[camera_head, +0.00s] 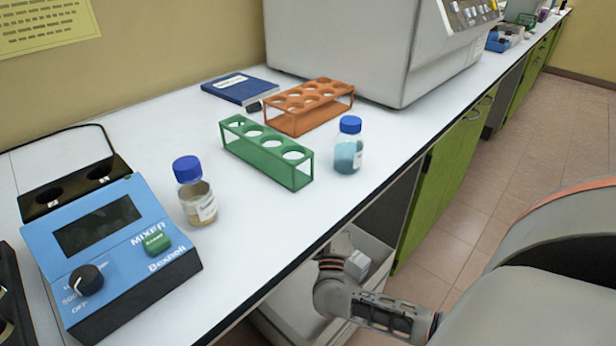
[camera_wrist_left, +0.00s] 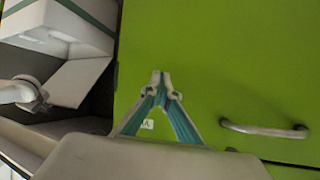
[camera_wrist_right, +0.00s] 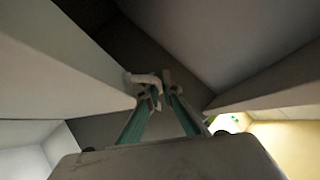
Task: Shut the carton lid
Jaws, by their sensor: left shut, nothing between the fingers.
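The white carton (camera_head: 285,318) stands in the open bay under the bench in the head view; my arm from the right reaches over it. My right gripper (camera_head: 355,265) is at the carton. In the right wrist view its fingers (camera_wrist_right: 160,90) are close together between pale panels (camera_wrist_right: 60,65), which look like carton flaps; whether they hold anything is unclear. The left wrist view shows a white box-like part (camera_wrist_left: 60,32) and a tilted pale panel (camera_wrist_left: 78,82) at left. My left gripper (camera_wrist_left: 161,82) is shut and empty before a green cabinet door; it is not made out in the head view.
The bench edge overhangs the bay. On the bench are a blue mixer (camera_head: 110,250), two bottles, a green rack (camera_head: 265,150), an orange rack (camera_head: 310,105) and a large grey machine (camera_head: 350,40). A green cabinet (camera_head: 440,190) with a metal handle (camera_wrist_left: 262,130) adjoins the bay. The tiled floor is clear.

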